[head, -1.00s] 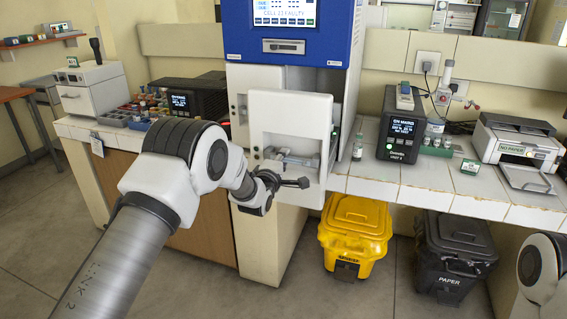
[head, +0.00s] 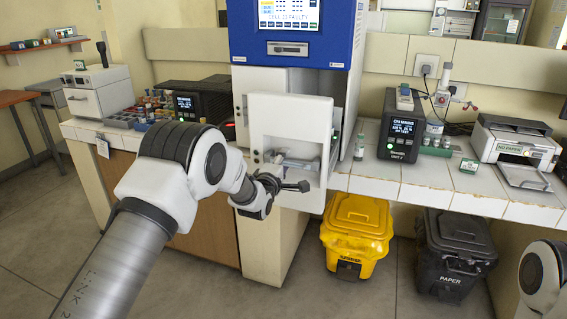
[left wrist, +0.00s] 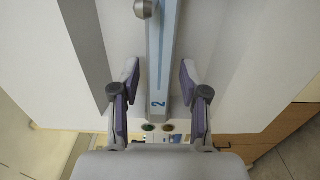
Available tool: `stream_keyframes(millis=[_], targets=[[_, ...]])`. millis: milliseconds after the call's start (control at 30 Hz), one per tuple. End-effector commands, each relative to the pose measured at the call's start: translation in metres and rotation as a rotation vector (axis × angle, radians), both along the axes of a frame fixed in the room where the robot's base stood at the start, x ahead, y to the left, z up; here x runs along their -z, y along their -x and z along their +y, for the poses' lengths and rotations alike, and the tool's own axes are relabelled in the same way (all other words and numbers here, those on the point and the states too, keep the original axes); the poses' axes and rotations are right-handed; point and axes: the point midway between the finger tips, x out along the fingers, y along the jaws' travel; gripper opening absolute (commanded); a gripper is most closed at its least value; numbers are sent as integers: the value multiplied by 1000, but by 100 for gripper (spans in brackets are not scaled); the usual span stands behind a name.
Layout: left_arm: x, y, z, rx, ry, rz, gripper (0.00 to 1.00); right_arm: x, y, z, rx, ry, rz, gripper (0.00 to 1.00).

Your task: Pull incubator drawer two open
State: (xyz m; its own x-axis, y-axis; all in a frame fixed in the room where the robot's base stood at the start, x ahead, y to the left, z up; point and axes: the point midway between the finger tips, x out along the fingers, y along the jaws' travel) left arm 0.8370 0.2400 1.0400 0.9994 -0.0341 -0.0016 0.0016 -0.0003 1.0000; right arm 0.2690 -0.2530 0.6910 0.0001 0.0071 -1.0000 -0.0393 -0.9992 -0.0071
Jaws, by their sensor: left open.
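The incubator (head: 289,20) has a blue top with a lit screen and a white lower body. A white frame-like front (head: 290,112) stands out from it, with an opening low down. My left gripper (head: 292,186) is at that opening, partly hidden by its own wrist. In the left wrist view it (left wrist: 157,80) is open, its two fingers on either side of a pale bar with a blue stripe and the number 2 (left wrist: 157,103). Gaps show between the bar and both fingers. My right gripper is out of view.
A yellow bin (head: 357,232) and a black paper bin (head: 455,250) stand under the tiled counter (head: 430,190). A small vial (head: 359,147), a black device (head: 402,125) and a printer (head: 515,145) are on the counter to the right.

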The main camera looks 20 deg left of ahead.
Motion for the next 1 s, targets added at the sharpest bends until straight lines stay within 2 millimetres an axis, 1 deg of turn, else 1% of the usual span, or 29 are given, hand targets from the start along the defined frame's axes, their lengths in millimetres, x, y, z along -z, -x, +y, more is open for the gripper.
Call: stream_keyframes(millis=[267,367,467,700,800,900,1000], targets=[[0,1,0,0,0,-1,48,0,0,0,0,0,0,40],[-1,7,0,0,0,0,48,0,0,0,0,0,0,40],[0,24,1,0,0,2,48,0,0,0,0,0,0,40],[0,86,3,0,1,2,48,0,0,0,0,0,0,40],[1,105,4,0,1,2,48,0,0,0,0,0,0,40],[0,117,4,0,1,0,48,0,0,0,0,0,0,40],[0,120,4,0,0,0,48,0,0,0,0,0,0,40]])
